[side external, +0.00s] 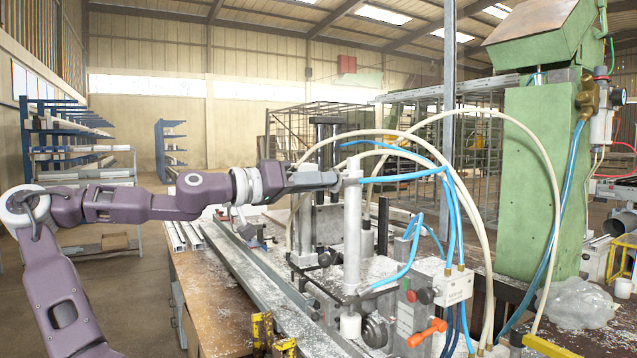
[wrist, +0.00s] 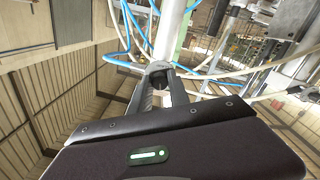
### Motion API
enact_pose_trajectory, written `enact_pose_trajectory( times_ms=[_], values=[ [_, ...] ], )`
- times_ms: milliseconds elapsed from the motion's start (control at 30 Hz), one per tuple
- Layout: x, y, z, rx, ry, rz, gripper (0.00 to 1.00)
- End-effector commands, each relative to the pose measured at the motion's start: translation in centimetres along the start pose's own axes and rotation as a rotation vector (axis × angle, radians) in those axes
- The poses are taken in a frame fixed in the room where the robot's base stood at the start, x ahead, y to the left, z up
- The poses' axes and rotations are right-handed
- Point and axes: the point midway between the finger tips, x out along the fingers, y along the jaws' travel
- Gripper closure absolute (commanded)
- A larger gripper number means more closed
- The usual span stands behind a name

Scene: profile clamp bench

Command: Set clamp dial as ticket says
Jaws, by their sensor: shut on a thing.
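My gripper (side external: 340,180) is level beside the upper end of an upright white cylinder (side external: 353,225). In the wrist view its fingers (wrist: 161,86) are closed around a small dark round piece (wrist: 160,76), right by the white cylinder (wrist: 170,30). I cannot tell whether this piece is the clamp dial; no scale or marks on it are readable. A black round knob (side external: 375,331) sits low on the grey clamp unit, well below my gripper. No ticket can be made out.
Blue and cream hoses (side external: 410,175) arch close to my gripper on the right. An orange lever (side external: 427,333) and a red button (side external: 425,296) are on the clamp unit. A green column (side external: 535,180) stands right. Metal profiles (side external: 250,275) lie along the bench.

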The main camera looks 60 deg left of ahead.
Motion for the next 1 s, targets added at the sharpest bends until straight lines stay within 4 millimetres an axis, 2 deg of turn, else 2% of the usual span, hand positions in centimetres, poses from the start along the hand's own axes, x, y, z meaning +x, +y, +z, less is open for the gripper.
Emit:
enact_pose_trajectory(
  times_ms=[600, 1000],
  values=[
    [-0.03, -0.02, -0.02, -0.555, 0.001, 0.000, 1.00],
    [-0.04, -0.04, -0.08, -0.760, 0.003, 0.000, 1.00]
  ],
)
